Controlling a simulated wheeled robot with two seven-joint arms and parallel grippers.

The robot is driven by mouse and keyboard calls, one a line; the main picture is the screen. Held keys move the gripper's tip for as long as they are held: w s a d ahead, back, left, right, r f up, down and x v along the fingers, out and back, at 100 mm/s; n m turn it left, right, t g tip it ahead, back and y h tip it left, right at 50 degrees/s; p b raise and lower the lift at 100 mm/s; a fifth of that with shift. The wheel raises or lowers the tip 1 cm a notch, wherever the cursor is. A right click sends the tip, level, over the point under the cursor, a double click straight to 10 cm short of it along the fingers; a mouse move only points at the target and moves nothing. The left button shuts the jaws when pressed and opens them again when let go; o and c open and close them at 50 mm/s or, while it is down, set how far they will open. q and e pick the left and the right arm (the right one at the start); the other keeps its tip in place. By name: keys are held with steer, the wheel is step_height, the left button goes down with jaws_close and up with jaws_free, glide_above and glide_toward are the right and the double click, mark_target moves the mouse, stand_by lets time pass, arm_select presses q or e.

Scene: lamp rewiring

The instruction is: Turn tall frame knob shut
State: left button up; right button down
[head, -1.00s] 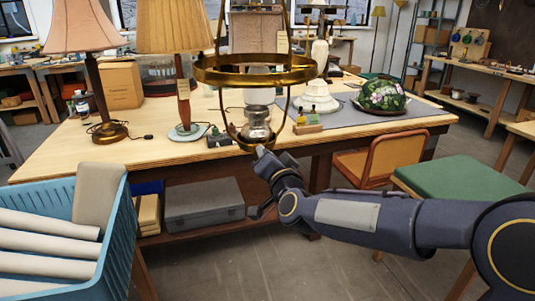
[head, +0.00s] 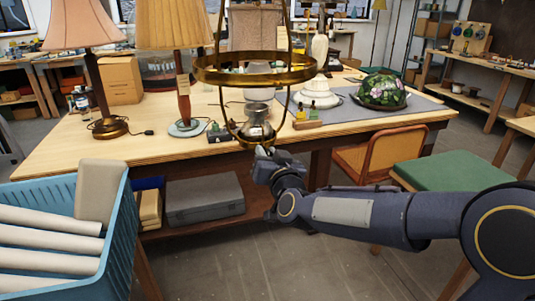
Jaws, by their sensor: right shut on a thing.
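The tall brass frame (head: 284,76) hangs in the middle of the head view, with a wide ring and curved arms running down to a small lower ring. A metallic lamp font (head: 257,120) sits in the lower part of the frame. My right gripper (head: 262,152) is just below the lower ring, at its front. It is shut on a small part there that I take to be the frame knob; the fingers hide the knob itself. My left gripper is not in view.
A wooden workbench (head: 90,155) stands behind the frame, with two shaded lamps (head: 178,40) at left and a stained-glass shade (head: 382,90) at right. A blue crate (head: 120,235) with pale rolls is at lower left. A green-topped stool (head: 450,177) stands at right.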

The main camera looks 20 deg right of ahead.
steer(key=shift+f, duration=0.1)
steer(key=c, duration=1.3)
jaws_free()
steer(key=shift+o, duration=0.2)
steer(key=shift+s, duration=0.1)
steer(key=s, duration=0.7)
steer(key=shift+s, duration=0.35)
steer(key=shift+d, duration=0.15)
